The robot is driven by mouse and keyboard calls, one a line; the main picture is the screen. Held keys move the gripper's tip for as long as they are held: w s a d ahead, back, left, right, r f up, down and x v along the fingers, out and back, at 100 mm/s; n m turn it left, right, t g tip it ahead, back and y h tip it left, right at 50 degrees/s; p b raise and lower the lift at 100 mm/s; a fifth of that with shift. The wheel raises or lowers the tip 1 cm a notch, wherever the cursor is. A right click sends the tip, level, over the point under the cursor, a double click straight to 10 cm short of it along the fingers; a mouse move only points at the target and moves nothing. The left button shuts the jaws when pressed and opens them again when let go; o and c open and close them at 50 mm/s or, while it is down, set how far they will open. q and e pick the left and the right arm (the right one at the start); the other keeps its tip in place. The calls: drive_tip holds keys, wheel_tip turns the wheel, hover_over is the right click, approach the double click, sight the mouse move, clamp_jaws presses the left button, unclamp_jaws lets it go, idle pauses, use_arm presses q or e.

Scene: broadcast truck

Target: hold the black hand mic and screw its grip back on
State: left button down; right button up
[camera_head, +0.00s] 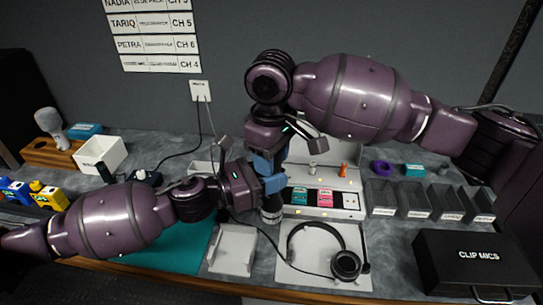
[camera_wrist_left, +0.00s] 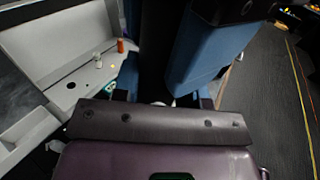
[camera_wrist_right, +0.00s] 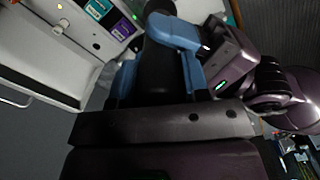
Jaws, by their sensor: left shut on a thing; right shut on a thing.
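The black hand mic is held upright between my two grippers, mostly hidden by them in the head view; its lower end (camera_head: 271,212) shows below the fingers. My left gripper (camera_head: 274,183), coming in from the left, is shut on the lower part. My right gripper (camera_head: 267,162), reaching down from above, is shut on the part just above. A black shaft stands between blue fingers in the left wrist view (camera_wrist_left: 158,45) and the right wrist view (camera_wrist_right: 160,70). I cannot see the joint between grip and body.
A headset (camera_head: 345,262) lies on a pale mat in front. A white charger unit (camera_head: 345,201) with coloured packs is behind right. The black CLIP MICS case (camera_head: 470,262) and dark bins (camera_head: 420,200) are at right. A white box (camera_head: 102,152) and another mic (camera_head: 50,122) stand left.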

drive_tip(key=m, duration=0.2)
drive_tip(key=shift+m, duration=0.3)
drive_tip(key=o, duration=1.1)
drive_tip(key=shift+a, duration=0.1)
drive_tip(key=shift+s+a, duration=0.1)
drive_tip(key=shift+s, duration=0.05)
drive_tip(key=shift+r, duration=0.1)
drive_tip(key=shift+r, duration=0.2)
drive_tip(key=r, duration=1.1)
drive_tip(key=shift+w+d+r, duration=0.2)
drive_tip(key=shift+r, duration=0.05)
drive_tip(key=shift+f, duration=0.1)
